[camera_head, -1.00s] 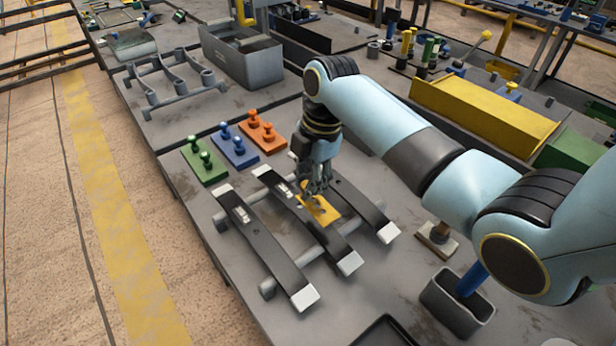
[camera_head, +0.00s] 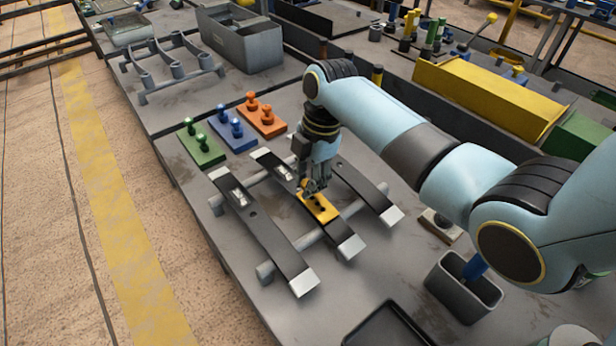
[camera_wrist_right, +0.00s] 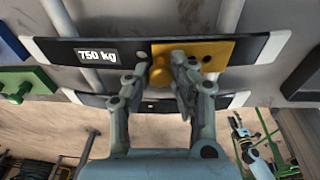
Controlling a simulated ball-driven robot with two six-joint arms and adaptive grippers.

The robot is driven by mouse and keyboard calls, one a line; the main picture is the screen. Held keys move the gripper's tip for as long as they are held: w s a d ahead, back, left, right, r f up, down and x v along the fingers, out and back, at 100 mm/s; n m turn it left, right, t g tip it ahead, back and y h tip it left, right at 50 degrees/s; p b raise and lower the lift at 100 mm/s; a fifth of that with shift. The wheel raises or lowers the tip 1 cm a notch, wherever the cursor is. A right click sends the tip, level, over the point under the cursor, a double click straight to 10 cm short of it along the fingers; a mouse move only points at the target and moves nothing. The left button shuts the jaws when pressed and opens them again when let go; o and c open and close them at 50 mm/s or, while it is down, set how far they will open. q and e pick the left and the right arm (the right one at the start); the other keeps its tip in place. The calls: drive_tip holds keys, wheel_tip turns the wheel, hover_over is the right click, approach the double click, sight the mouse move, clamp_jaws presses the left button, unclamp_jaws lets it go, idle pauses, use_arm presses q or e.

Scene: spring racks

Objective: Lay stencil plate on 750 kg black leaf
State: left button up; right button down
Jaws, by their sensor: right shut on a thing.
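The black leaf (camera_head: 337,232) marked 750 kg is the middle one of three on the rack; its white label (camera_wrist_right: 97,57) is readable in the right wrist view. The yellow stencil plate (camera_head: 322,211) lies along this leaf, right of the label in the wrist view (camera_wrist_right: 222,50). It looks flat on the leaf, though a small gap cannot be ruled out. My right gripper (camera_head: 312,190) is shut on the plate's yellow knob (camera_wrist_right: 162,72). My left gripper (camera_wrist_right: 238,130) appears small at the lower right of the wrist view; its opening is unclear.
Other black leaves lie on either side, left (camera_head: 262,235) and right (camera_head: 365,192). Green (camera_head: 205,152), blue (camera_head: 232,138) and orange (camera_head: 265,122) plates with knobs stand behind. A grey bin (camera_head: 462,295) and a dark tray (camera_head: 385,330) are at the front right.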

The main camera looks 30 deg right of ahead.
drive_tip(key=shift+f, duration=0.25)
idle(0.4)
drive_tip(key=c, duration=0.6)
unclamp_jaws()
drive_tip(key=shift+o, duration=0.2)
drive_tip(key=shift+r, duration=0.1)
wheel_tip(320, 180, up, 2)
drive_tip(key=p, duration=0.2)
drive_tip(key=shift+r+p, duration=0.2)
drive_tip(key=shift+p, duration=0.1)
drive_tip(key=shift+r+p, duration=0.4)
drive_tip(key=shift+r, duration=1.8)
